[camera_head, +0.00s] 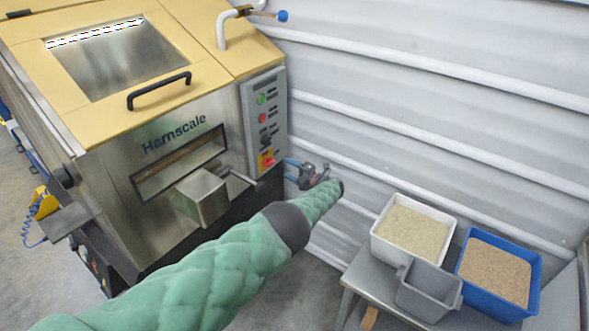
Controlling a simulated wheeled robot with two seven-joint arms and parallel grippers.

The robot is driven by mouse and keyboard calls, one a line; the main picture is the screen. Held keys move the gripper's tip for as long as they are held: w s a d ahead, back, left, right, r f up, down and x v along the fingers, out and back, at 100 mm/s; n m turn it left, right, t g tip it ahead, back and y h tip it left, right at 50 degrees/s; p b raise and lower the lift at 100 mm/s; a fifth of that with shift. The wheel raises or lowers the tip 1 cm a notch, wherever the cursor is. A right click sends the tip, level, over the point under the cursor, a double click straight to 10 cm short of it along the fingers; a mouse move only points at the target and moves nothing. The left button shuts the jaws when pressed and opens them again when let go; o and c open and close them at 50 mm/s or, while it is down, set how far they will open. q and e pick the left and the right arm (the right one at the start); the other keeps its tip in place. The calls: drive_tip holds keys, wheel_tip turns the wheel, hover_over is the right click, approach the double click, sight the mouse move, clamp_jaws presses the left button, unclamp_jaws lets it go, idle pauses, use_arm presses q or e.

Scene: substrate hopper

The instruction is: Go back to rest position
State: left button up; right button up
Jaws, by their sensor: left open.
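My left arm, in a green quilted sleeve, reaches from the lower left to the middle of the head view. My left gripper (309,176) is at its far end, small and partly hidden by the wrist. It is open and I see nothing held in it. It appears in front of the corrugated wall, to the right of the Harnscale machine (112,178). My right gripper is out of view.
A metal box (205,201) juts from the machine front, beside the control panel (262,113). At lower right, a grey table (361,273) bears a white bin (387,252), a blue bin (495,303) and an empty grey scoop (425,300). The bins hold granular material.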

use_arm(q)
drive_tip(key=shift+s+d, duration=0.2)
drive_tip(key=shift+d, duration=0.05)
idle(0.4)
